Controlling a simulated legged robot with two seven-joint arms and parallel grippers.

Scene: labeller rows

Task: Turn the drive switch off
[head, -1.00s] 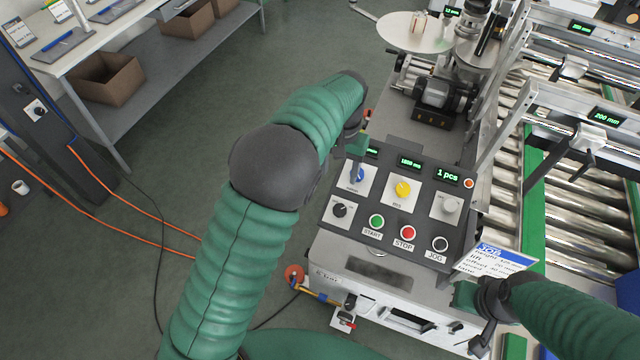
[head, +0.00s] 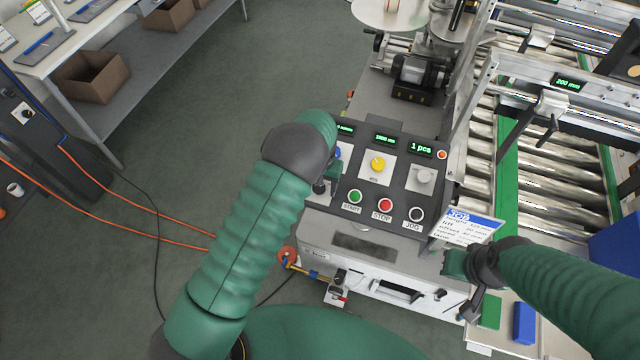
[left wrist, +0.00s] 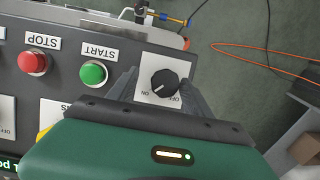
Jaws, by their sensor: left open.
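The drive switch appears to be the black rotary knob (left wrist: 165,83) on a white plate with ON and OFF marks, seen in the left wrist view. Its white pointer mark seems to lean toward ON. My left gripper (left wrist: 160,85) is open, with one finger on each side of the knob; I cannot tell whether they touch it. In the head view my left gripper (head: 322,185) is over the panel's left edge and hides the knob. My right gripper (head: 457,264) is beside the machine's right front corner, below the job card (head: 470,225); its jaw state is unclear.
The green START button (head: 355,196), red STOP button (head: 385,204) and JOG button (head: 416,214) lie right of the left gripper. A yellow knob (head: 378,164) and grey knob (head: 424,176) sit behind them. A roller conveyor (head: 550,190) runs at right.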

